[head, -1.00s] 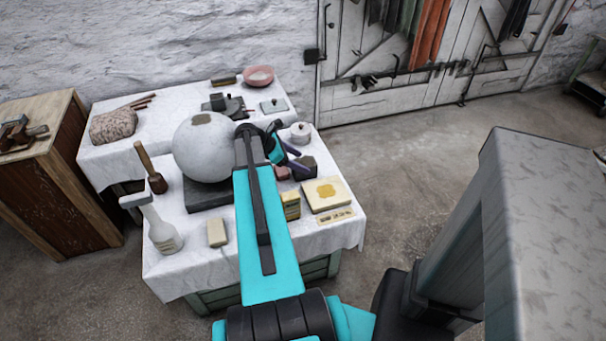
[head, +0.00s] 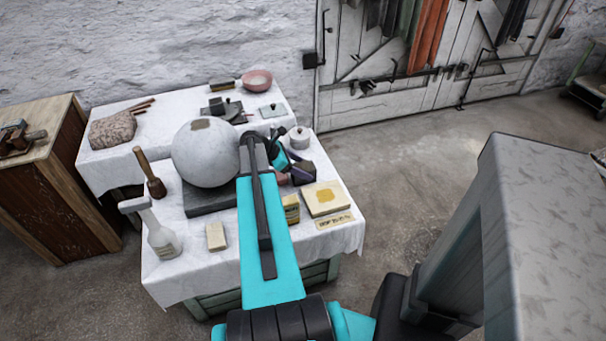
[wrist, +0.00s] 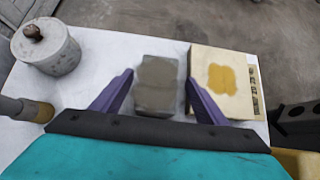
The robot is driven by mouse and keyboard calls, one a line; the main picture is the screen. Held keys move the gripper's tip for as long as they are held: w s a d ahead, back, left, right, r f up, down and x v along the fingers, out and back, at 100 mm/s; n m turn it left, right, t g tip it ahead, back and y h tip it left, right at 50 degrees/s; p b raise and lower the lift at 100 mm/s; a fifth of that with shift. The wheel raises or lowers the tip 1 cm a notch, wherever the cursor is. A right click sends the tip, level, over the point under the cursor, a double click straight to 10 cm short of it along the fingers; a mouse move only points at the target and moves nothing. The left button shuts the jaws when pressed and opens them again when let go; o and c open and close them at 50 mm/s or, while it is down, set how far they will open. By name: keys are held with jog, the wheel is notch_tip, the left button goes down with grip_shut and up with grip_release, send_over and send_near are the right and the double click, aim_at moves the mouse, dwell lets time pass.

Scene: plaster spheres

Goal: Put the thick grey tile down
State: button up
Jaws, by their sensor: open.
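The thick grey tile (wrist: 157,85) is a grey block in the wrist view, lying between the two purple fingers of my gripper (wrist: 160,76). A gap shows on each side of it, so the fingers are apart from it. It appears to rest on the white cloth; its underside is hidden. In the head view the tile (head: 304,171) is a small dark block on the right part of the table, partly covered by my gripper (head: 292,166). My gripper is open and low over the cloth.
A pale board with a yellow stain (wrist: 222,80) is close on the tile's right. A lidded pot (wrist: 46,47) stands at the left. In the head view, a large plaster sphere (head: 203,155) on a dark slab (head: 208,200) and a yellow box (head: 291,208) are nearby.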

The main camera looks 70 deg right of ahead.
jog(key=shift+p+x, duration=0.35)
jog(key=shift+x, duration=2.25)
jog(key=shift+w+d, duration=0.1)
jog(key=shift+w, duration=0.05)
jog(key=shift+r, duration=0.1)
grip_shut()
